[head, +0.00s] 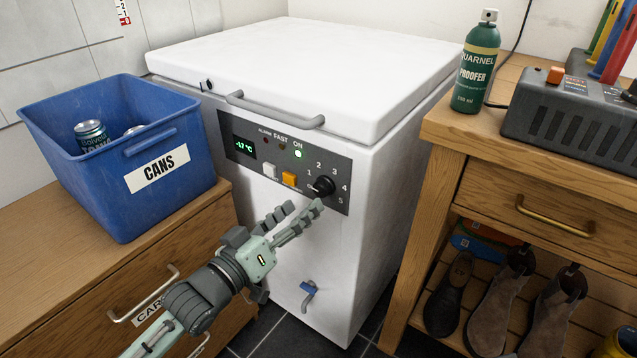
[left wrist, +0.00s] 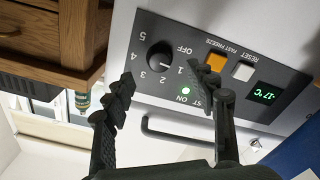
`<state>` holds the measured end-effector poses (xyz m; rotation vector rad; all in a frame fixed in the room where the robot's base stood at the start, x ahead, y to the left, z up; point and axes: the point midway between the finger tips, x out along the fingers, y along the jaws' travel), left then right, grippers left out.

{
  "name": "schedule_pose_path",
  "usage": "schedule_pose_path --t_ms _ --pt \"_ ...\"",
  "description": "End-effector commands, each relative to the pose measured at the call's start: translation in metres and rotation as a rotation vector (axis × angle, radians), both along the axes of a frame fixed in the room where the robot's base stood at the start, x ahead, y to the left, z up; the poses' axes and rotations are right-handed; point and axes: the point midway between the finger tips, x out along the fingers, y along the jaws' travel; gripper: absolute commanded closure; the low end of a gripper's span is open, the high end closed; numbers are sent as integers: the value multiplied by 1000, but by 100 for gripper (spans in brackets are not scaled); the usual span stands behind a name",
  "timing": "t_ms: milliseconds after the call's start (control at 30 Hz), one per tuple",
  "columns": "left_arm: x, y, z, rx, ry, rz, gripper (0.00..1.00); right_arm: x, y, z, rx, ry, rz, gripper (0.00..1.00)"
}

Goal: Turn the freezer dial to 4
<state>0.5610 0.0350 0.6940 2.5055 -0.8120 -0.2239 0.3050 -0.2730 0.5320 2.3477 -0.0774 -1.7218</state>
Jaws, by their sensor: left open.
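The white chest freezer (head: 270,90) stands in the middle of the head view. Its dark control panel (head: 240,164) carries a black round dial (head: 324,187) with OFF and the numbers 1 to 5 around it. My left gripper (head: 303,208) is open and empty in front of the panel, just below the dial. In the left wrist view the panel shows upside down, and the dial (left wrist: 160,57) appears beyond the gap between the open fingers (left wrist: 165,83). They look apart from it. My right gripper is not in view.
The panel has a display (head: 244,148) reading about -17 °C, a white button (head: 270,171) and an orange button (head: 290,179). A blue cans bin (head: 90,180) stands left on a wooden cabinet. A wooden bench (head: 440,160) is at right. A freezer handle (head: 275,112) juts out above the panel.

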Motion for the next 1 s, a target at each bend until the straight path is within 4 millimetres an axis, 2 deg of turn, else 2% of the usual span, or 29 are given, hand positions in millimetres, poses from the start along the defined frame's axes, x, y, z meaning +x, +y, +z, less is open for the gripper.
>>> schedule_pose_path --t_ms 100,300,467,700,767,1000 --pt "17 -13 2 -3 -5 0 43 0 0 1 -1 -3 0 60" --pt "40 -29 2 -2 -5 -1 43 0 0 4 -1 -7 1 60" --pt "48 -35 1 -1 -4 -1 43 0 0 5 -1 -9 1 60" --pt "48 -36 1 -1 -4 -1 43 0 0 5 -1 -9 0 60" --pt "48 -36 1 -1 -4 -1 48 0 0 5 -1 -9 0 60" --pt "48 -36 2 -1 -4 -1 78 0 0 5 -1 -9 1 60"
